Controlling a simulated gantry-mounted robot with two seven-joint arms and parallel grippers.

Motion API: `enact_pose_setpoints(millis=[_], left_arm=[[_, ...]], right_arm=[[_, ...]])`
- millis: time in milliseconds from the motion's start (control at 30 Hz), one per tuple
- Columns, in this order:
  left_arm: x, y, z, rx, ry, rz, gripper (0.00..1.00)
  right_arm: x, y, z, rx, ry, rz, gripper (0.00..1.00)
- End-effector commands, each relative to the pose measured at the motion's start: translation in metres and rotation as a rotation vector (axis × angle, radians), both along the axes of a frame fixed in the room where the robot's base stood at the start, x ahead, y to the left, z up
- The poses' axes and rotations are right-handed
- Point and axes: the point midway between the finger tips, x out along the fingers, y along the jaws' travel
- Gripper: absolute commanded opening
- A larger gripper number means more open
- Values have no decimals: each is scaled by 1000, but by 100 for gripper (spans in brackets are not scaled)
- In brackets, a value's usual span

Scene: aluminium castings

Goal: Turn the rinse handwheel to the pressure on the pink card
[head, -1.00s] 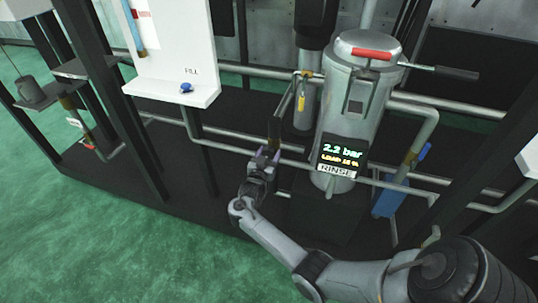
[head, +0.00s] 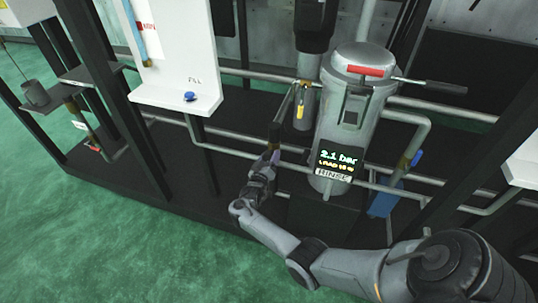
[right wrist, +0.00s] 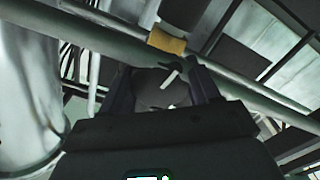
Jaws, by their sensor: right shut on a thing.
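My right gripper (head: 270,158) is shut on a dark grip-like part (head: 275,133) left of the steel vessel (head: 345,105). In the right wrist view, a rounded dark grey part (right wrist: 155,88) with a pale strip sits between the fingers (right wrist: 164,88). I take it for the rinse handwheel, but its full shape is hidden. The rinse display (head: 337,158) on the vessel reads 2.1 bar, with a yellow line of text below, too small to read surely. A RINSE label (head: 333,175) is under it. I cannot make out a pink card. My left gripper is out of view.
A pale pipe (head: 240,155) runs just behind the gripper. A valve with a yellow tag (head: 299,108) is above it. A white FILL panel (head: 180,60) with a blue knob (head: 190,96) stands at left. Black frame posts cross both sides. Green floor is open in front.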

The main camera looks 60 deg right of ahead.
Motion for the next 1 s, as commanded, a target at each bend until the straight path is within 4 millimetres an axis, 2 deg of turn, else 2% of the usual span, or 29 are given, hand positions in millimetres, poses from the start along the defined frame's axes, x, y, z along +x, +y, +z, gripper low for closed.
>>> enact_pose_setpoints(millis=[100, 500, 1000], left_arm=[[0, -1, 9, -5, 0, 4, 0], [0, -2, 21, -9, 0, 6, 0], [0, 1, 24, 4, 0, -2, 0]], right_arm=[[-1, 0, 0, -24, 114, 1, 31], [-1, 0, -1, -99, 422, 1, 31], [-1, 0, -2, -135, 565, 1, 31]])
